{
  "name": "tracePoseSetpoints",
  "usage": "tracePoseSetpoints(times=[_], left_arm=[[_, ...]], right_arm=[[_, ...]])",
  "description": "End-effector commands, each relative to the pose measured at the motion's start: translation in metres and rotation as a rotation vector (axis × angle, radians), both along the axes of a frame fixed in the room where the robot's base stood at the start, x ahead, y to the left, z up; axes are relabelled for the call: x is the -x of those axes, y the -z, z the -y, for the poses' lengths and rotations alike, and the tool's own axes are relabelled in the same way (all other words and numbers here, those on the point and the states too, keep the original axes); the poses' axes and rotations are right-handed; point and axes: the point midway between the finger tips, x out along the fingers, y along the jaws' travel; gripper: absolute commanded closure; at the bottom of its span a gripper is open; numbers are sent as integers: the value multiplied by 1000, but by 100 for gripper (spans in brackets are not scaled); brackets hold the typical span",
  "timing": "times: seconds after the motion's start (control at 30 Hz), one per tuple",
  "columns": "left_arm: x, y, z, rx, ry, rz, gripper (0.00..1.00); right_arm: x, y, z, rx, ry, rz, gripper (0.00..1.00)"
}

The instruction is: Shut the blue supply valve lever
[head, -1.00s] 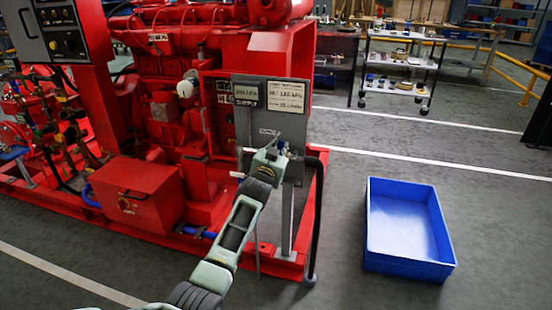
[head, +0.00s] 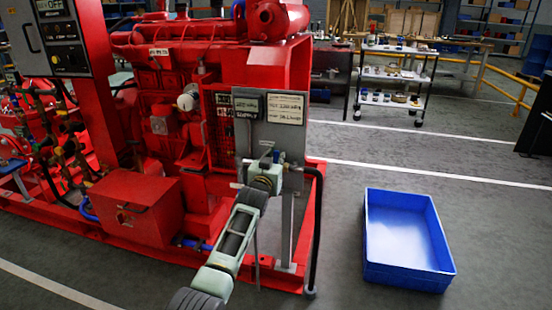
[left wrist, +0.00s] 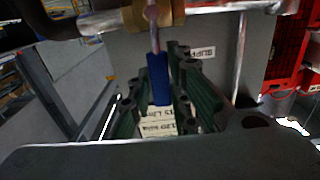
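The blue supply valve lever (left wrist: 158,80) hangs below a brass fitting (left wrist: 160,14) in the left wrist view, near a label ending in "SUPPLY". My left gripper (head: 269,160) is at the front of the grey panel (head: 297,134) on the red pumpset. The wrist view shows its green fingers (left wrist: 158,100) on either side of the lever, apart, with labels visible through the gap. Firm contact with the lever does not show. In the head view the gripper hides most of the valve; only a small blue bit shows. My right gripper is not in view.
The red diesel pumpset (head: 190,75) fills the left and middle. A black hose (head: 317,230) runs down the panel's right side. An empty blue crate (head: 410,278) stands on the floor to the right. A wheeled shelf cart (head: 395,75) stands behind, with clear floor between.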

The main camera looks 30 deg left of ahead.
Motion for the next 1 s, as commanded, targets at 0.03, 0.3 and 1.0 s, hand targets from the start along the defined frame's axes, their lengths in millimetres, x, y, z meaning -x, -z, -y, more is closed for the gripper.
tracePoseSetpoints(times=[0.03,0.3,1.0], left_arm=[[0,1,0,0,0,-1,76],[0,-1,0,-3,0,2,66],[64,0,15,-1,0,2,66]], right_arm=[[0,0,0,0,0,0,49],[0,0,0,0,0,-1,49],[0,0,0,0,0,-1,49]])
